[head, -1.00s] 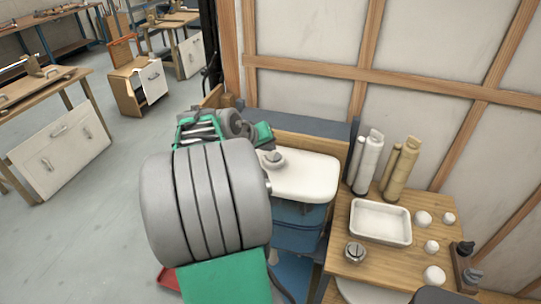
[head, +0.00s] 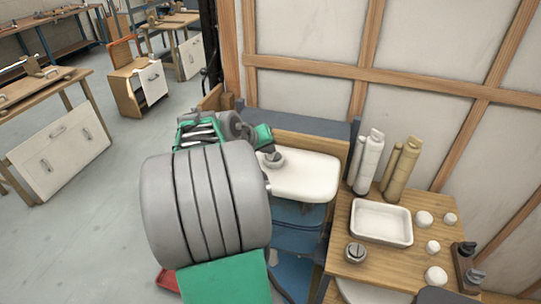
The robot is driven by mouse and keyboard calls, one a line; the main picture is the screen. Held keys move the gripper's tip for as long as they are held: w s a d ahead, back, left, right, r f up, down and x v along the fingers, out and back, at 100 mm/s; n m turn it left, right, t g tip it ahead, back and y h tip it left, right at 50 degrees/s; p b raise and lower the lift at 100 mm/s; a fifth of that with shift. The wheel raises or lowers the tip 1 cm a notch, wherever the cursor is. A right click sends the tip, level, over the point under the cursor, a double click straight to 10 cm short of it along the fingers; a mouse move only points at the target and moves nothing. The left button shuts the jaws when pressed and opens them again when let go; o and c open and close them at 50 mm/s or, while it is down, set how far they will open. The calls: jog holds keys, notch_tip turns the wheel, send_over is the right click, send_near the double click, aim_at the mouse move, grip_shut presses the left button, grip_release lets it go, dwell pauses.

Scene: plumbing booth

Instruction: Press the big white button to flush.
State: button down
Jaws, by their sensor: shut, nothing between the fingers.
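The white cistern lid (head: 308,180) is right of my large grey arm link, which covers its left side. A round, pale grey-and-white button (head: 274,161) stands up from the lid's back left part. My gripper (head: 269,149) comes in from the upper left, behind its green wrist part. Its dark tip is just above the button's upper left side and overlaps it in the picture. I cannot tell whether they touch. The fingers are small and partly hidden, and they hold nothing that I can see.
A wooden bench (head: 375,268) on the right carries a white tray (head: 381,223), white and tan rolls, several white knobs and a metal fitting (head: 355,253). The framed wall is close behind the cistern. Open floor (head: 100,215) lies to the left.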

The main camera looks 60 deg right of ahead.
aim_at(269, 157)
jog(key=shift+f, duration=0.45)
dwell(0.3)
jog(key=shift+r+p, duration=0.4)
jog(key=shift+r, duration=0.6)
notch_tip(269, 157, up, 5)
jog(key=p, duration=0.3)
jog(key=shift+r+p, duration=0.1)
jog(key=shift+p, duration=0.2)
